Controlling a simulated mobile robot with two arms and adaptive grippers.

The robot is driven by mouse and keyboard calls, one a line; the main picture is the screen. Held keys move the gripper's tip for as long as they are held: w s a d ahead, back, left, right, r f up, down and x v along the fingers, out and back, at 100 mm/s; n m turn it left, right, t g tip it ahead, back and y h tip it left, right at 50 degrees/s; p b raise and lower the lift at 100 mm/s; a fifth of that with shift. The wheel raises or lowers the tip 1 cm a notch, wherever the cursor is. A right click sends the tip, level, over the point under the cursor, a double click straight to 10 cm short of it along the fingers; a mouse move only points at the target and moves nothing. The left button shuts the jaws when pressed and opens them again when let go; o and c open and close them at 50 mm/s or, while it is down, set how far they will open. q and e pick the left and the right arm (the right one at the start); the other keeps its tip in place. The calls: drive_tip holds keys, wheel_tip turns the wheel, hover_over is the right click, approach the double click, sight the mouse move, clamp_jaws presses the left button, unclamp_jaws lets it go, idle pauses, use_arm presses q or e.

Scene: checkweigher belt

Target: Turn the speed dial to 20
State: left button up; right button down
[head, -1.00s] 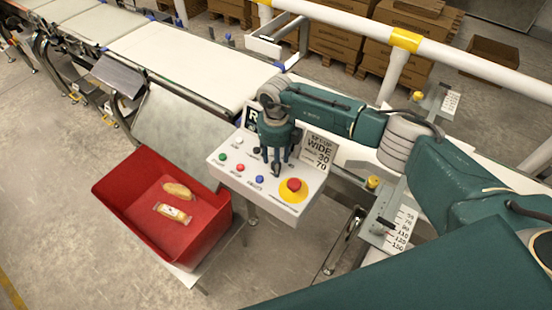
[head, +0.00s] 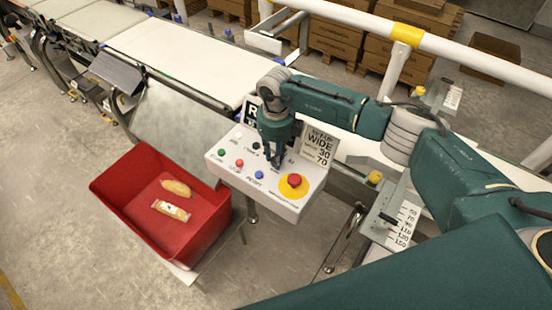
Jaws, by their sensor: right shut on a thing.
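The control box (head: 228,169) is white, with several coloured buttons and a red emergency stop on a yellow disc (head: 293,184). My right gripper (head: 276,163) points down at the upper middle of the box's panel. Its fingers are shut on a small dark knob, which I take to be the speed dial; the fingers cover most of it, and its setting cannot be read. My left gripper is not in view.
A setup card (head: 321,146) reading "WIDE 30 70" stands behind the box. A red bin (head: 208,222) with two wrapped items is at the left. The conveyor belt (head: 180,57) runs behind. A scale plate (head: 402,222) is at the right.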

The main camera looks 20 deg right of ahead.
drive_tip(key=n+b, duration=0.5)
drive_tip(key=b, duration=0.1)
drive_tip(key=n+b, duration=0.5)
drive_tip(key=b, duration=0.1)
drive_tip(key=shift+f+n+b, duration=0.2)
drive_tip(key=shift+n+b, duration=0.1)
drive_tip(key=shift+n, duration=0.1)
drive_tip(key=n+b, duration=0.2)
drive_tip(key=shift+n, duration=0.3)
drive_tip(key=shift+r+n+b, duration=0.25)
drive_tip(key=shift+n+b, duration=0.75)
drive_tip(key=shift+n, duration=0.5)
drive_tip(key=c, duration=1.4)
unclamp_jaws()
drive_tip(key=shift+r, duration=0.1)
wheel_tip(320, 180, up, 12)
